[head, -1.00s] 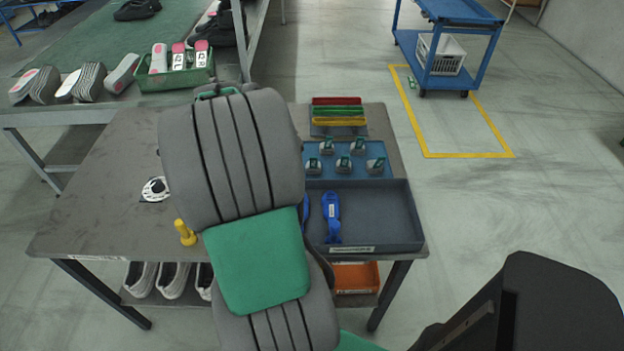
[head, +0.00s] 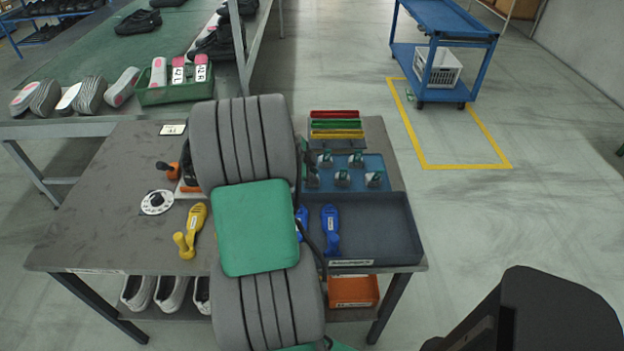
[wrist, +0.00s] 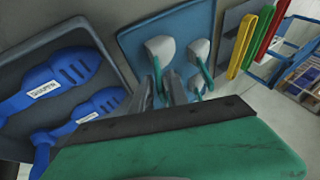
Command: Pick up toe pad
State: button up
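Several small grey toe pads with green straps, one of them (head: 342,178), sit on a blue tray (head: 358,166) at the right of the table. In the wrist view, larger toe pads (wrist: 160,47) and (wrist: 199,52) show on the blue tray (wrist: 126,38), just beyond my gripper. My gripper (wrist: 162,92) points at the tray with its two grey fingers apart and nothing visibly held. A toe pad's green strap shows just past the fingertips; I cannot tell whether they touch. In the head view my arm hides the gripper.
A dark grey bin (head: 375,235) with blue tools (head: 331,228) lies in front of the tray. Red, green and yellow bars (head: 336,124) lie behind it. A yellow tool (head: 192,232) and white disc (head: 157,202) are left of my arm. The table's (head: 90,225) left part is mostly clear.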

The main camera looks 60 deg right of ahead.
grip_shut()
dwell(1.0)
